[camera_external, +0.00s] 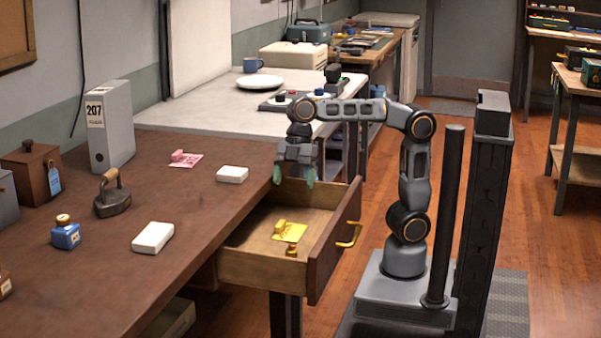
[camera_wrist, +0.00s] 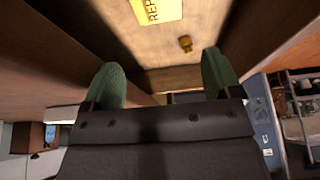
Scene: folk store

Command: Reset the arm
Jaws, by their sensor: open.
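My gripper (camera_external: 294,178) hangs above the far end of the open drawer (camera_external: 262,267), pointing down. Its two green fingertips are apart with nothing between them. In the wrist view my gripper (camera_wrist: 163,88) also shows open and empty over the drawer's inside. A yellow card (camera_external: 289,232) with a small yellow object on it lies in the drawer, apart from my fingers. A small brass-coloured piece (camera_external: 292,249) is beside the card, nearer the drawer's front edge.
On the brown desk (camera_external: 200,200) are a white block (camera_external: 232,174), another white block (camera_external: 153,237), a pink card (camera_external: 185,159), a flat iron (camera_external: 114,196), a blue bottle (camera_external: 65,233) and a grey binder (camera_external: 110,125). The drawer's front with its yellow handle (camera_external: 349,235) juts out towards my base.

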